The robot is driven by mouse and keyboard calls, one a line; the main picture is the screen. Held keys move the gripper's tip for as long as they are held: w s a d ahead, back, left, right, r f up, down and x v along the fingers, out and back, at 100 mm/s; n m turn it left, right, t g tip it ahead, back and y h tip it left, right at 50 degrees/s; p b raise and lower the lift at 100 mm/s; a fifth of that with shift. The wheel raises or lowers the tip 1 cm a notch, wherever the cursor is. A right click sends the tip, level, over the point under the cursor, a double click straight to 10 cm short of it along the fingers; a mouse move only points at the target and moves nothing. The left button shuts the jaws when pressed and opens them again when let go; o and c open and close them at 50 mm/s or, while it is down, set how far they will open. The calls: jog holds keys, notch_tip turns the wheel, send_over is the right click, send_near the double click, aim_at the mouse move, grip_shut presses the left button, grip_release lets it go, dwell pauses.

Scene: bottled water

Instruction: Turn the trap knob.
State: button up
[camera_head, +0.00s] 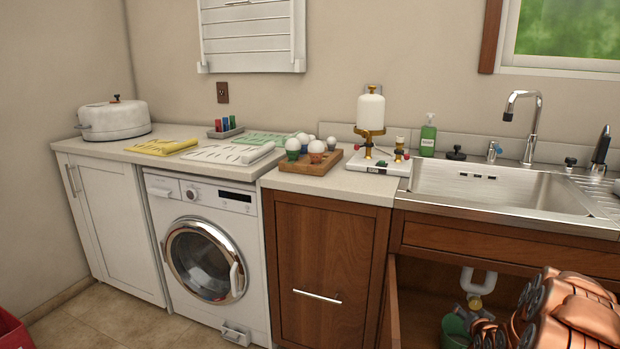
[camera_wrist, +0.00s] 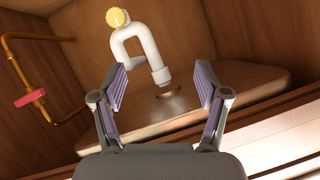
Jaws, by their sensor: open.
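The trap knob (camera_wrist: 117,18) is a round yellow knob on the bend of a white U-shaped pipe (camera_wrist: 128,46), at the top of the wrist view. In the head view, a small yellow-brass piece on the white pipe (camera_head: 478,280) inside the open sink cabinet looks like the same knob (camera_head: 474,303). My gripper (camera_wrist: 162,78) is open and empty in the wrist view, its two fingers wide apart. The knob lies beyond the fingertips, above the left finger, and is not between them.
A copper pipe with a red handle (camera_wrist: 30,97) runs along the cabinet wall at left in the wrist view. A green bucket (camera_head: 454,328) stands under the trap. An open wooden door (camera_head: 393,303) bounds the cabinet's left side. The steel sink (camera_head: 500,186) is above.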

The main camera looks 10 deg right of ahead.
jog(key=s+a+r+n+g+y+p, duration=0.1)
jog(key=s+a+r+n+g+p, duration=0.15)
jog(key=s+a+r+p, duration=0.6)
jog(key=s+a+r+n+g+y+p, duration=0.2)
jog(key=s+a+r+g, duration=0.15)
jog(key=a+r, duration=1.05)
jog(key=s+a+r+n+g+p, duration=0.1)
jog(key=s+a+r, duration=0.4)
jog(key=s, duration=0.6)
jog(key=s+a+r+n+g+y+p, duration=0.1)
jog(key=s+a+r+g+p, duration=0.3)
jog(key=s, duration=0.7)
jog(key=s+a+r+n+g+p, duration=0.2)
jog(key=s+a+r+p, duration=0.4)
jog(key=s+r, duration=0.4)
jog(key=shift+s+a+g, duration=0.4)
jog(key=shift+a+g, duration=0.05)
jog(key=shift+g, duration=0.05)
